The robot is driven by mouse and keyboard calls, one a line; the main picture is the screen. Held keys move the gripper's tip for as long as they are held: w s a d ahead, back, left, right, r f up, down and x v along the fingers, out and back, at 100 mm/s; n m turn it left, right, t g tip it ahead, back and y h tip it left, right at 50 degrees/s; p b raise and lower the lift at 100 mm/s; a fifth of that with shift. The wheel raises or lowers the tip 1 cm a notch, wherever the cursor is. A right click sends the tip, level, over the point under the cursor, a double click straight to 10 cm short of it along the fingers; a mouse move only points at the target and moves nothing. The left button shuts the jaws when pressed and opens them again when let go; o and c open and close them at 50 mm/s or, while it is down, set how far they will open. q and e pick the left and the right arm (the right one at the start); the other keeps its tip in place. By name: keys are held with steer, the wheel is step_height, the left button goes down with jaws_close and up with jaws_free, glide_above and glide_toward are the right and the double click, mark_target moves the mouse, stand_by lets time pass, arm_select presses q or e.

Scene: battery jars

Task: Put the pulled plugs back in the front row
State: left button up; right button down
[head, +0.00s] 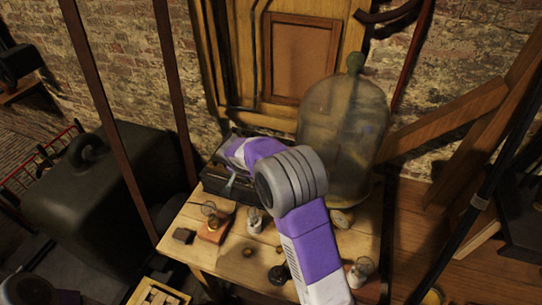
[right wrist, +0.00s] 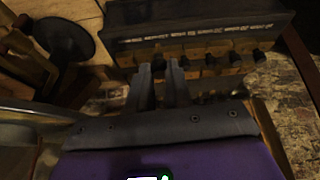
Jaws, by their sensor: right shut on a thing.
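The dark battery box (head: 215,185) stands at the back left of the wooden table. In the right wrist view its dark wall (right wrist: 200,22) rises behind a row of brown jar tops with several dark plugs (right wrist: 235,60). My right gripper (right wrist: 169,68) is over this row, its two grey fingers close together. It is shut on a plug, which is mostly hidden between the fingertips; whether it is seated cannot be told. In the head view my right arm hides part of the box. My left gripper is not in view.
A large glass bell jar (head: 343,125) stands right of the box, close to my right arm. Small instruments, among them one on a reddish-brown base (head: 213,226), and a dark block (head: 184,236) lie on the table (head: 235,265). A crate (head: 158,295) is at the front left.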

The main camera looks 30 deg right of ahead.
steer(key=w+d+r+m+g, duration=0.1)
steer(key=d+m, duration=0.3)
steer(key=d, duration=0.5)
steer(key=shift+h, duration=0.3)
steer(key=shift+w+f+b, duration=0.2)
steer(key=shift+f+b, duration=0.7)
steer(key=shift+f, duration=1.35)
steer(key=shift+f+b, duration=1.3)
steer(key=shift+b, duration=0.4)
steer(key=c, duration=1)
jaws_free()
steer(key=shift+o, duration=0.2)
